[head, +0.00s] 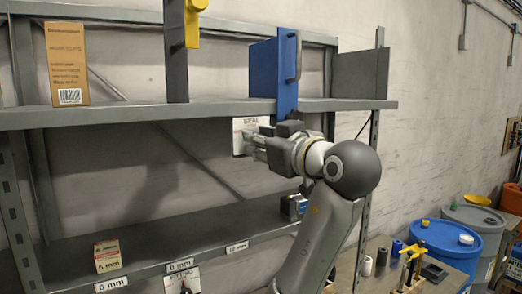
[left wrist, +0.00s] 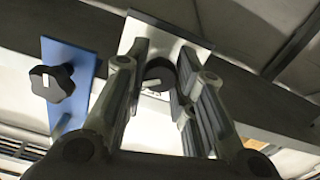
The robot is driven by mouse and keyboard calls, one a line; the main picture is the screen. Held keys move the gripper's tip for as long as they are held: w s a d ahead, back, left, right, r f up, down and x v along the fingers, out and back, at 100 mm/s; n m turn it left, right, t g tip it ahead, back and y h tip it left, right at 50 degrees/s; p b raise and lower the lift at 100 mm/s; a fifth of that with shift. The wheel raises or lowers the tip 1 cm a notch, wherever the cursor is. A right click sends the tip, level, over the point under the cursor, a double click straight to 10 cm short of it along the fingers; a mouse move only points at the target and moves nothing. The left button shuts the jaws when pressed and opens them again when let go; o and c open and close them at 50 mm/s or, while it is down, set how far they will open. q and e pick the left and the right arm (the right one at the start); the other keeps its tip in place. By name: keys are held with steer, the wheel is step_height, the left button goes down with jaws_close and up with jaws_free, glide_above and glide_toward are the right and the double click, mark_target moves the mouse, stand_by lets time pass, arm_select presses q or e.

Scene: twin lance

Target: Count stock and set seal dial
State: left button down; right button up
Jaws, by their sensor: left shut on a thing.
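A pale plate marked SEAL (head: 240,128) hangs below the upper shelf's front edge. In the left wrist view this plate (left wrist: 165,33) carries a dark round dial (left wrist: 158,72) with a white mark. My left gripper (head: 256,145) is at the plate, and in the left wrist view its fingers (left wrist: 158,85) are on both sides of the dial, shut on it. The gripper hides the dial in the head view. Stock on the shelves includes a brown carton (head: 67,62) above, a small carton (head: 107,256) below, and a bluish box (head: 292,207) partly behind my arm. My right gripper is out of view.
A blue panel (head: 287,75) with a dark handle stands at the upper shelf edge, right of the plate. A grey post with a yellow piece (head: 193,22) stands left of it. A blue drum (head: 450,243) stands right.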

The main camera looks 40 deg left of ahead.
arm_select(q)
steer(key=shift+n+b, duration=4.65)
steer(key=shift+n, duration=0.55)
steer(key=c, duration=1.2)
jaws_free()
steer(key=shift+s+d, duration=0.1)
steer(key=shift+o, duration=0.2)
steer(key=v, duration=1.2)
